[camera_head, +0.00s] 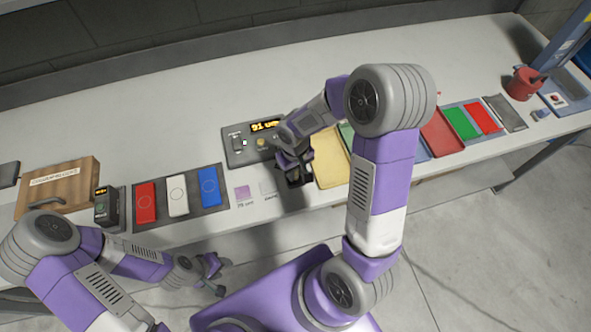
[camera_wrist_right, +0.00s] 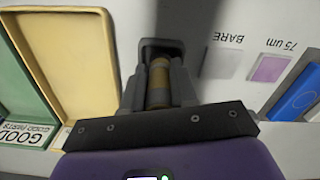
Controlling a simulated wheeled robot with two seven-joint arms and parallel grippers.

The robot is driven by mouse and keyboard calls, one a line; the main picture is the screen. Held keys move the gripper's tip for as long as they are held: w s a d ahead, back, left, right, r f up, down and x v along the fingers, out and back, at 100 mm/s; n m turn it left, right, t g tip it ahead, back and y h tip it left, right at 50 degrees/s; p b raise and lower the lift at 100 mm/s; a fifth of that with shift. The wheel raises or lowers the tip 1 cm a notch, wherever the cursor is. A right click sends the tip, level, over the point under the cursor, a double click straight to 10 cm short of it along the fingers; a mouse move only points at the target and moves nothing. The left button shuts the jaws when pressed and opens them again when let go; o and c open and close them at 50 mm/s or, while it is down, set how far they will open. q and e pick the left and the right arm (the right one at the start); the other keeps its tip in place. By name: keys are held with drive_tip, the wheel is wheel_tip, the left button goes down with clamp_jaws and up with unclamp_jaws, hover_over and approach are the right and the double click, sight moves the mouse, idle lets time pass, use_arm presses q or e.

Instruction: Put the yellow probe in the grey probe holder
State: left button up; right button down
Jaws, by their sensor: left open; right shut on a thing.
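The yellow probe (camera_wrist_right: 159,80) shows in the right wrist view as a short banded cylinder between the fingers of my right gripper (camera_wrist_right: 160,92). My right gripper (camera_head: 291,161) is shut on it, low over the front of the bench. The grey probe holder (camera_wrist_right: 162,44) is a dark, open-topped block directly beyond the probe; it also shows under the gripper in the head view (camera_head: 296,181). The probe's far end is at the holder's opening; I cannot tell how deep it sits. My left gripper (camera_head: 207,275) is open and empty, off the bench's front edge.
A gauge (camera_head: 240,146) reading "91 um" stands behind the right gripper. A yellow tray (camera_head: 330,160) is close to its right. Left are purple and bare sample squares (camera_head: 243,194) and a dark tray (camera_head: 180,218) with red, white and blue plates. A wooden box (camera_head: 60,187) is farther left.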

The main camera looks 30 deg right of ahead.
drive_tip(key=shift+f+b, duration=0.55)
drive_tip(key=shift+f, duration=0.05)
idle(0.3)
drive_tip(key=c, duration=0.8)
unclamp_jaws()
wheel_tip(320, 180, up, 8)
drive_tip(key=shift+f+p, duration=0.15)
drive_tip(key=shift+p, duration=0.7)
